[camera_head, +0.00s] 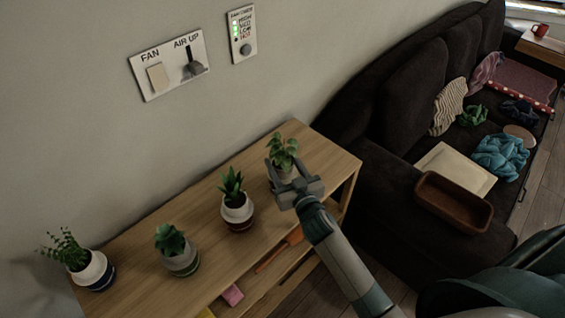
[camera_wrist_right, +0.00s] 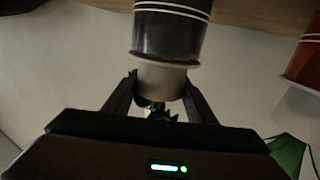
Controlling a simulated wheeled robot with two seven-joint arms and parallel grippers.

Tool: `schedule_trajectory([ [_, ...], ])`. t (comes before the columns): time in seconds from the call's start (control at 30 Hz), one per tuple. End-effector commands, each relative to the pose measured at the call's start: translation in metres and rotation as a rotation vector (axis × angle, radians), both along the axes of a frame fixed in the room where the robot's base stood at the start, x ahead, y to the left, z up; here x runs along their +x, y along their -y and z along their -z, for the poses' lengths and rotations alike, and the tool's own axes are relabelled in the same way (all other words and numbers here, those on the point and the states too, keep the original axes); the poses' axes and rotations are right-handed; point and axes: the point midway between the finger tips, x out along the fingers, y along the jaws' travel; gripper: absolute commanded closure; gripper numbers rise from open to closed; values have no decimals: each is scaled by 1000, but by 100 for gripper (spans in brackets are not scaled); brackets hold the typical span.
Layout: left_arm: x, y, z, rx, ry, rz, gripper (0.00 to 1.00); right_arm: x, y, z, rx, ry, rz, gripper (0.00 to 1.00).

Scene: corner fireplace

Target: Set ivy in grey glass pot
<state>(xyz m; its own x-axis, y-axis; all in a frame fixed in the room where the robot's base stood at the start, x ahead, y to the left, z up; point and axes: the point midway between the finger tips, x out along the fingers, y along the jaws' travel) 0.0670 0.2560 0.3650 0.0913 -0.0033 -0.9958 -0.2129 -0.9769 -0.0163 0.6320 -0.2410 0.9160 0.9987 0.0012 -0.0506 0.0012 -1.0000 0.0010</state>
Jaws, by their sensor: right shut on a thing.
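The ivy (camera_head: 284,150) is a small leafy green plant at the right end of the wooden shelf. My right gripper (camera_head: 290,184) is shut on its pale pot, which shows between the fingers in the right wrist view (camera_wrist_right: 162,82). That view is upside down, with the leaves (camera_wrist_right: 158,111) low in the picture. The dark grey glass pot (camera_wrist_right: 168,38), with white stripes, stands on the shelf under the pale pot. They line up with no gap visible; how deep the pale pot sits is unclear. In the head view my gripper hides the grey pot. My left gripper is not in view.
A potted succulent in a red-based pot (camera_head: 238,222) stands just left of my right gripper. The wall is close behind. A dark sofa (camera_head: 345,125) holds a brown tray (camera_head: 452,212).

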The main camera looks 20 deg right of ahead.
Motion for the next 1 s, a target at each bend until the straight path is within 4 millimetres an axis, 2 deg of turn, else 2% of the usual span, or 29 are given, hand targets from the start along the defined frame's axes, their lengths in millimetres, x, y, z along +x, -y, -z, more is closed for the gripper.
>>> schedule_trajectory([
  [0.57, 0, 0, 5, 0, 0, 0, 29, 0, 0, 6, 0, 1, 0, 61],
  [0.6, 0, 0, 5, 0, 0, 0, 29, 0, 0, 5, 0, 1, 0, 44],
  [0.67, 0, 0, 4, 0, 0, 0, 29, 0, 0, 5, 0, 1, 0, 30],
  [0.7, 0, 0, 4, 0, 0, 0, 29, 0, 0, 5, 0, 1, 0, 27],
  [1.0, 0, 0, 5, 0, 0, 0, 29, -1, 0, 6, 0, -1, 0, 27],
])
